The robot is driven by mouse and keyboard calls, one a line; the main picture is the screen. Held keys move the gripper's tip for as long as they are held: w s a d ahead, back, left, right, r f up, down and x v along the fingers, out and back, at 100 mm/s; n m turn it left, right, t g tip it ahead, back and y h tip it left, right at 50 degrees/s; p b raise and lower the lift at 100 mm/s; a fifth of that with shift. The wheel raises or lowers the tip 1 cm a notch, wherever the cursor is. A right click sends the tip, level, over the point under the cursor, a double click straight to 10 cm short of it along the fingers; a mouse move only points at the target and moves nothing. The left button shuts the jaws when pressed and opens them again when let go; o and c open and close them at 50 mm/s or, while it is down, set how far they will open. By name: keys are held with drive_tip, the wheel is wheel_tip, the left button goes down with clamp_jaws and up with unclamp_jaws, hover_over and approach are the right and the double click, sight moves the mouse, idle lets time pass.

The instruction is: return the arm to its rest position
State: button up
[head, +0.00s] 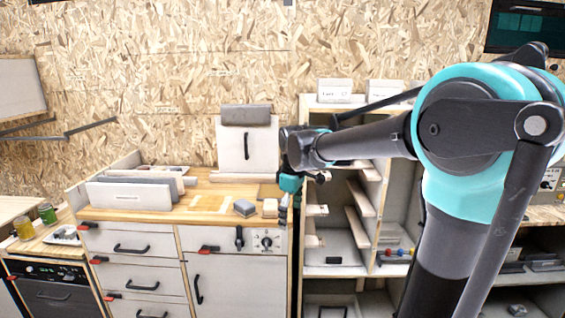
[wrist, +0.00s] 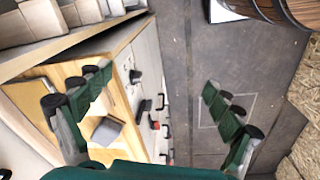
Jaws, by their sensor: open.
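My arm (head: 370,138) reaches in from the right of the head view, its upper link stretched to the left across the shelf unit. My gripper (head: 288,190) hangs at the end of it, by the right end of the wooden counter, small and partly dark in that view. In the wrist view my gripper (wrist: 155,100) has its green fingers spread wide apart, with nothing between them but the cabinet front and the grey floor below. It is open and empty.
The wooden counter (head: 215,188) carries a grey block (head: 244,208), a small wooden block (head: 270,208) and a rack of panels (head: 130,194). A shelf unit (head: 372,190) stands right of it. Jars (head: 47,213) stand far left. The wrist view shows bare floor (wrist: 205,50) and a barrel-like wooden thing (wrist: 280,10).

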drive_tip(key=s+d+f+m+t, duration=0.3)
drive_tip(key=s+d+f+m, duration=1)
drive_tip(key=s+d+f, duration=0.3)
drive_tip(key=shift+s+d+f, duration=0.3)
drive_tip(key=shift+s+f, duration=0.2)
drive_tip(key=shift+f, duration=0.15)
drive_tip(key=shift+o, duration=0.6)
